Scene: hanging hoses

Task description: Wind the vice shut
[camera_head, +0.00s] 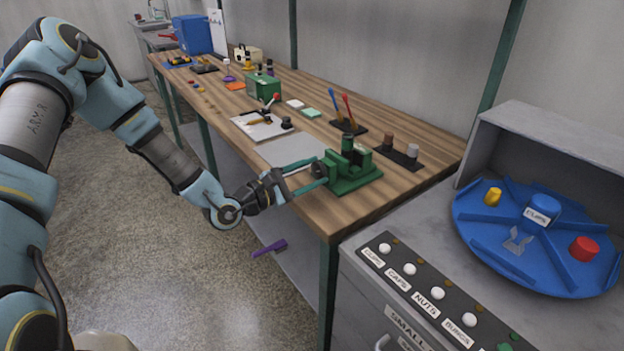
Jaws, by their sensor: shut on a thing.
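A green vice (356,182) stands on the near right end of the wooden workbench, close to its front edge. A dark green upright piece (347,144) shows at its jaws; I cannot tell how wide the jaw gap is. My gripper (318,176) reaches in from the left over the bench's front edge, at the vice's left end. Its two teal fingers are on either side of the vice's handle end and shut on it. The handle itself is mostly hidden between the fingers.
Behind the vice are a dark holder with blue and red tools (348,126) and a dark strip with two pegs (398,157). A grey cabinet with a blue turntable (537,235) stands close at right. A purple object (269,248) lies below the bench. Floor at left is clear.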

